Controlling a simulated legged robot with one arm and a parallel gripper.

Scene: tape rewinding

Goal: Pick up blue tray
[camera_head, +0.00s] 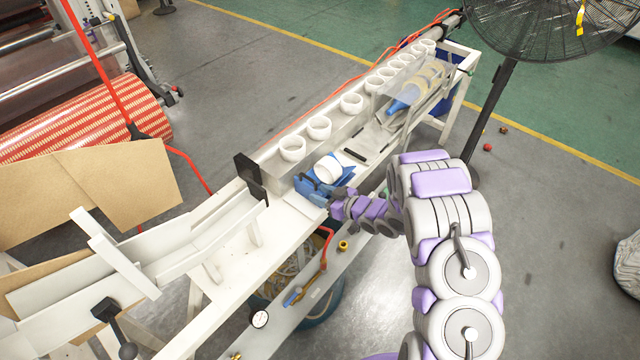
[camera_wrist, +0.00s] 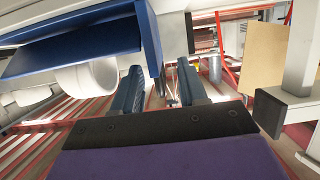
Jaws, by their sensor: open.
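The blue tray (camera_head: 312,187) sits on the white bench in the head view, with a white roll (camera_head: 328,168) on it. My gripper (camera_head: 328,199) is at the tray's near right side, and its fingertips are hard to make out there. In the wrist view the blue tray (camera_wrist: 70,56) fills the upper left, with the white roll (camera_wrist: 88,77) beside it. My gripper (camera_wrist: 160,82) shows two dark blue fingers, apart. The tray's blue upright edge reaches down between or just in front of them; I cannot tell whether they touch it.
A row of several white rolls (camera_head: 352,103) lines the bench's back channel. A blue-tipped bottle-like object (camera_head: 403,101) lies to the right of the tray. A white chute (camera_head: 190,242) is at left, with a black plate (camera_head: 248,170) near its end. A fan (camera_head: 545,25) stands at right.

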